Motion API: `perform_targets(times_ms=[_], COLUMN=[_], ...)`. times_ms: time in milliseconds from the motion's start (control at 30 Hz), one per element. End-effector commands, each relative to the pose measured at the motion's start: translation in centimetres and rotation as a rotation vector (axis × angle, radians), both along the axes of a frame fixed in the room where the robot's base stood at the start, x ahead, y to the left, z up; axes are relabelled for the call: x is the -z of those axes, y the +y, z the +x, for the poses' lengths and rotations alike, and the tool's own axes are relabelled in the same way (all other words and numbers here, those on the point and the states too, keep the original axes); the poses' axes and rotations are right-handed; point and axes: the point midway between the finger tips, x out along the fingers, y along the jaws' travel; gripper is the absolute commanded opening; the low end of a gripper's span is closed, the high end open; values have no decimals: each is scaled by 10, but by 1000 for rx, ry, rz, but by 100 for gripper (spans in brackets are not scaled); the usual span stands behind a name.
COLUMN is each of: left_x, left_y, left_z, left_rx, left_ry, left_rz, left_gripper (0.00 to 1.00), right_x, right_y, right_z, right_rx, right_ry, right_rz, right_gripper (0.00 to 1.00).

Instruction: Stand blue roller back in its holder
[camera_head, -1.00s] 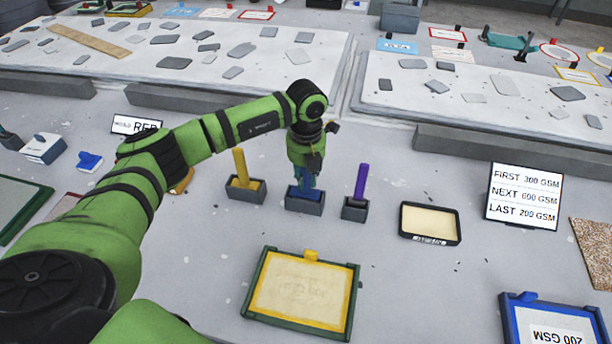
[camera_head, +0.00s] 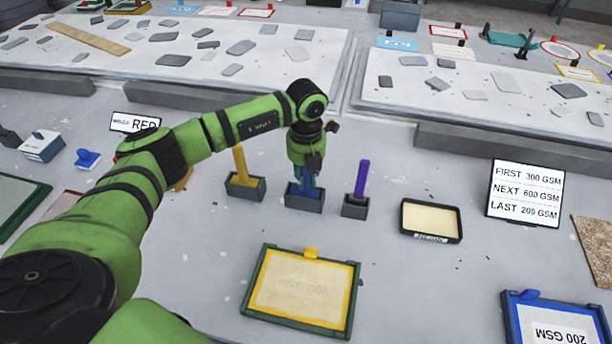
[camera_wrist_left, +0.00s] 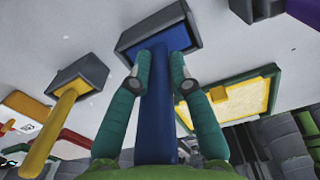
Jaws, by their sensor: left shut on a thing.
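The blue roller (camera_wrist_left: 157,105) stands upright in the middle holder (camera_head: 304,203), a grey box with a blue inside. Its lower end is at the holder's opening in the left wrist view, where the holder (camera_wrist_left: 128,42) also shows; how deep it sits is hard to tell. My left gripper (camera_head: 306,178) points down over the holder. In the left wrist view its two fingers (camera_wrist_left: 163,84) are shut on the blue roller's handle, one on each side. The arm hides the roller's top in the head view. My right gripper is not in view.
A yellow roller (camera_head: 240,163) stands in its holder to the left, and a purple roller (camera_head: 362,178) in its holder to the right. A resin tray (camera_head: 431,221) and a sign (camera_head: 525,193) stand farther right.

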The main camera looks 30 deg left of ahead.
Motion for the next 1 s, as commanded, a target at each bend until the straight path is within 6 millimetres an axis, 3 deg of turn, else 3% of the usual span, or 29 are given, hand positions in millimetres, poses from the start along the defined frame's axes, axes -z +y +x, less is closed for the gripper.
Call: perform_targets(times_ms=[33, 67, 100, 400, 533, 1000], left_x=[0, 0, 0, -1, -10, -101], left_y=[0, 0, 0, 0, 0, 0], left_z=[0, 0, 0, 0, 1, 1], left_rx=[0, 0, 0, 0, 0, 1], left_ry=[-1, -1, -1, 0, -2, -4], left_rz=[0, 0, 0, 0, 0, 0], left_gripper=[33, 45, 48, 48, 48, 48], right_x=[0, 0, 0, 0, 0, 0], right_y=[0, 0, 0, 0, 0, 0], right_z=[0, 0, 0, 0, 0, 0], right_rx=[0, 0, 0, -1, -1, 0], right_ry=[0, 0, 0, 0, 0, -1], right_rz=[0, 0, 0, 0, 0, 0], right_gripper=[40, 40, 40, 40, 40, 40])
